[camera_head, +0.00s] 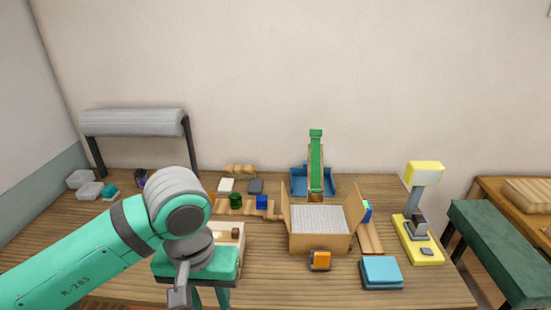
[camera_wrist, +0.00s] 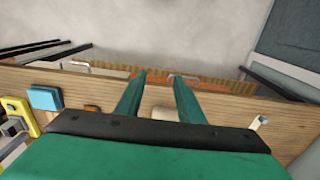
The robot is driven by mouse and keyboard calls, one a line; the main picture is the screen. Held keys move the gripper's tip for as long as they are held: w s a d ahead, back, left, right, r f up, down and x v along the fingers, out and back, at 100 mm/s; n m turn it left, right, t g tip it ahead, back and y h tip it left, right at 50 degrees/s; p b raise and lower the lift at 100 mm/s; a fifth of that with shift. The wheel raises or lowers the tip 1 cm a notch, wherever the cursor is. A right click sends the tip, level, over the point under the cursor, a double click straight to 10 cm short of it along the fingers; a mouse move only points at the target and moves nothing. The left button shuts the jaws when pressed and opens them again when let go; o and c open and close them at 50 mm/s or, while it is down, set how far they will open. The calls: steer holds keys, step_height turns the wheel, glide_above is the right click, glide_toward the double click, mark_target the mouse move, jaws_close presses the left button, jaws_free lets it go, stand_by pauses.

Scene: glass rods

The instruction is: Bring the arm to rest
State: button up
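My gripper (camera_wrist: 158,76) shows in the wrist view as two green fingers standing apart, with nothing seen between them. In the head view my teal arm reaches in from the lower left. The gripper hangs down over the front part of the wooden table (camera_head: 285,285), and its fingertips run out of the bottom of the picture. No glass rod can be made out in either view.
An open cardboard box (camera_head: 318,243) stands mid-table, an orange-faced block (camera_head: 320,260) at its front. A blue block (camera_head: 381,272) and a yellow device (camera_head: 424,240) stand to the right. A grey roll (camera_head: 132,122) on black legs is at the back left. Bare wood lies front centre.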

steer(key=w+d+r+t+h, duration=0.2)
steer(key=w+d+t+h, duration=0.25)
steer(key=d, duration=0.35)
steer(key=w+d+r+n+t+h, duration=0.1)
steer(key=w+d+r+t+h, duration=0.1)
steer(key=w+d+t+h, duration=0.5)
steer(key=w+d+r+t+h, duration=0.2)
steer(key=w+d, duration=0.3)
steer(key=d, duration=0.5)
steer(key=s+a+f+n+t+y, duration=0.2)
steer(key=s+a+f+n+y, duration=0.25)
steer(key=f, duration=0.65)
steer(key=s+a+f+n+t+y, duration=0.2)
steer(key=s+f+n+t+y, duration=0.15)
steer(key=s+f+y, duration=0.55)
steer(key=s+a+f+m+g, duration=0.2)
steer(key=s+a+f+m, duration=0.1)
steer(key=s, duration=0.8)
steer(key=s+a+f+m+g, duration=0.1)
steer(key=s+a+f+m, duration=0.2)
steer(key=s, duration=0.9)
step_height(320, 180, down, 5)
steer(key=m, duration=0.2)
steer(key=shift+s+a+m+g, duration=0.15)
steer(key=shift+s+m+g, duration=0.15)
steer(key=shift+g, duration=0.1)
